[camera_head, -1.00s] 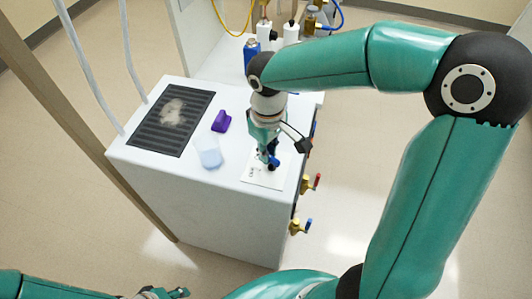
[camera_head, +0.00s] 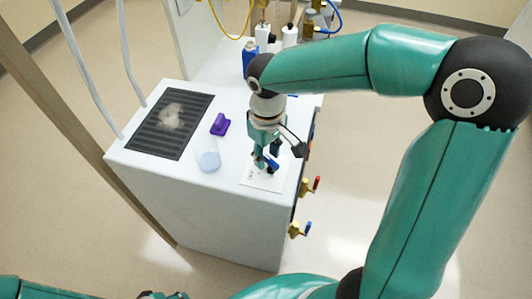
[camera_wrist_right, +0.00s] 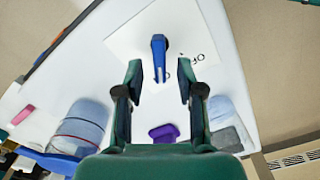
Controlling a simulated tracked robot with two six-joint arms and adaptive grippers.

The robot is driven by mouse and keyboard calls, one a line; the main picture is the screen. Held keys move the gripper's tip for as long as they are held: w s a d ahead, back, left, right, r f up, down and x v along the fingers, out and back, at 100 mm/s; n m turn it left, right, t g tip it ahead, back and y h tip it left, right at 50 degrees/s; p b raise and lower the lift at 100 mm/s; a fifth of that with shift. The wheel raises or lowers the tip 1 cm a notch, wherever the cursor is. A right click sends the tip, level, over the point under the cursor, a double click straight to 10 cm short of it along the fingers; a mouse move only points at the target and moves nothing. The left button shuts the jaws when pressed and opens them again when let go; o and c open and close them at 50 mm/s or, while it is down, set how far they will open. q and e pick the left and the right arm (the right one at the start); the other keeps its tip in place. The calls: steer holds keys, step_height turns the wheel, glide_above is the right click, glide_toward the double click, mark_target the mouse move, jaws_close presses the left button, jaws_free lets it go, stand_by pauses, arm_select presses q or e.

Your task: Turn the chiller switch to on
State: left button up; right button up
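The chiller (camera_head: 195,212) is a white box with a dark grille on top. Its blue switch (camera_head: 271,163) sits on a white label plate (camera_head: 258,181) near the top's right edge. In the right wrist view the switch handle (camera_wrist_right: 159,58) lies between and slightly beyond my fingertips. Letters of "OFF" show to its right, and another "O" lies beside the handle's lower end, partly hidden. My right gripper (camera_head: 266,158) is open above the switch, fingers apart on either side, with visible gaps in the wrist view (camera_wrist_right: 159,92). Only a sliver of my left gripper (camera_head: 165,295) shows at the bottom edge.
A purple object (camera_head: 220,124) and a clear beaker (camera_head: 208,160) stand on the chiller, left of the gripper. Valves with a red handle (camera_head: 310,186) and a blue handle (camera_head: 300,229) stick out on its right side. Bottles, including a blue one (camera_head: 250,58), stand behind.

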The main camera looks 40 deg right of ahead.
mark_target(267, 157)
steer(key=shift+r, duration=0.1)
step_height(267, 157, up, 12)
stand_by(0.5)
stand_by(0.7)
